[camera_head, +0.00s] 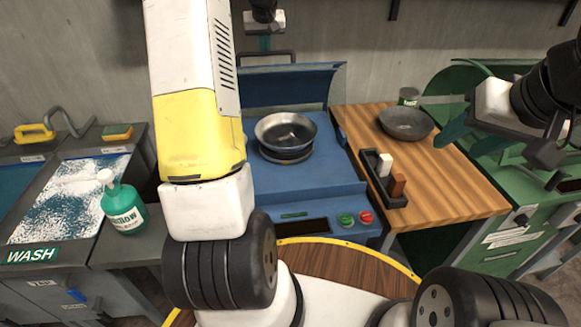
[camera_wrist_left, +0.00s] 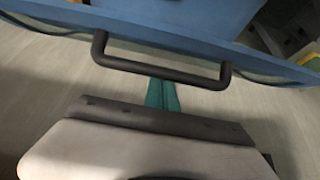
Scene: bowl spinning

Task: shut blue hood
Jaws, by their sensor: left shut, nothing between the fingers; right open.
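The blue hood (camera_head: 300,88) stands raised at the back of the blue machine (camera_head: 325,180). Its dark bar handle (camera_head: 275,54) is on its upper edge, partly hidden by my left arm. In the left wrist view the hood's blue edge (camera_wrist_left: 255,58) runs across the top and the handle (camera_wrist_left: 160,66) juts from it. My left gripper (camera_head: 265,43) is behind the hood by the handle. Its closed teal fingers (camera_wrist_left: 162,92) point at the bar and hold nothing; I cannot tell whether they touch. My right gripper (camera_head: 468,140) is open and empty above the wooden counter.
A metal bowl (camera_head: 298,121) sits on the blue machine. A dark pan (camera_head: 406,131) and a black tray (camera_head: 369,171) with shakers are on the wooden counter (camera_head: 455,197). A green hood (camera_head: 465,80) is at right. A green bottle (camera_head: 123,215) stands by the sink at left.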

